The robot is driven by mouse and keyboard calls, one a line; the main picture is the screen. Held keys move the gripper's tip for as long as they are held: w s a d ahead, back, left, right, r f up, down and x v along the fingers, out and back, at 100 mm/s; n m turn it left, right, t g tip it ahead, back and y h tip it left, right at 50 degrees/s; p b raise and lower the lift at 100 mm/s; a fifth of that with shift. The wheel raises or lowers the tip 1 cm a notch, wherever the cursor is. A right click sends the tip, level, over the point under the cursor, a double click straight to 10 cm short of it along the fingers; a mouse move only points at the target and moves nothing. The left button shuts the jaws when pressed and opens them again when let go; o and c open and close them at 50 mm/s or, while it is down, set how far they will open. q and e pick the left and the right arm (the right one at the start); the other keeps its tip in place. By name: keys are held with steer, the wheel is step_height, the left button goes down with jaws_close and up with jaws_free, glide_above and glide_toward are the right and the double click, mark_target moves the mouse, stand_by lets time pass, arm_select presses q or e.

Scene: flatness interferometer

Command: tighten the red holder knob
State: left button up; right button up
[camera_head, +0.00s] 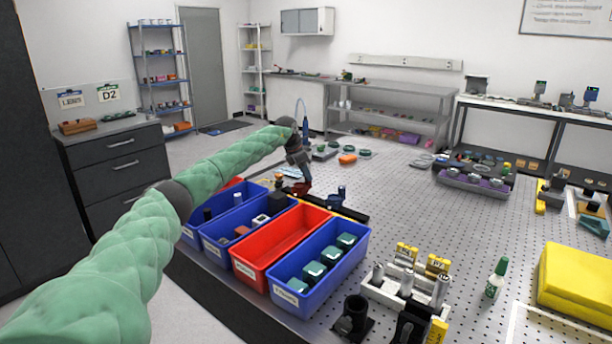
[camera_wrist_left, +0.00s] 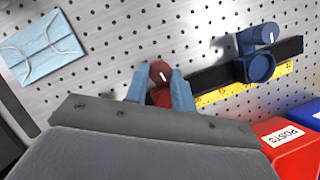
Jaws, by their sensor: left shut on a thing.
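The red holder with its knob (camera_wrist_left: 160,71) is at the middle of the left wrist view, between my two gripper fingers. In the head view a small part of the red holder (camera_head: 301,188) shows below my wrist, behind the bins. My left gripper (camera_wrist_left: 157,84) is shut on the red holder knob, one finger on each side. In the head view my left gripper (camera_head: 301,178) points down from the arm's end. My fingers and palm hide much of the holder's body. My right gripper is in neither view.
A black rail (camera_wrist_left: 214,75) with a yellow scale carries a blue holder (camera_wrist_left: 258,66) to the right. A red bin (camera_head: 262,262) and several blue bins stand in front.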

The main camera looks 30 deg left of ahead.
arm_select(q)
steer(key=shift+a+m+h, duration=0.1)
steer(key=shift+m+h, duration=0.3)
steer(key=shift+m, duration=0.7)
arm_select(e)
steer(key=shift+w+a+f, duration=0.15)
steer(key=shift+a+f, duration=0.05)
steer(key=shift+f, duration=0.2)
arm_select(q)
steer(key=shift+g, duration=0.3)
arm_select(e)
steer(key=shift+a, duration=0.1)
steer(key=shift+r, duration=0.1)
arm_select(q)
steer(key=o, duration=1)
steer(key=shift+r, duration=0.15)
steer(key=b+v, duration=0.2)
steer(key=v, duration=0.5)
steer(key=shift+r, duration=0.2)
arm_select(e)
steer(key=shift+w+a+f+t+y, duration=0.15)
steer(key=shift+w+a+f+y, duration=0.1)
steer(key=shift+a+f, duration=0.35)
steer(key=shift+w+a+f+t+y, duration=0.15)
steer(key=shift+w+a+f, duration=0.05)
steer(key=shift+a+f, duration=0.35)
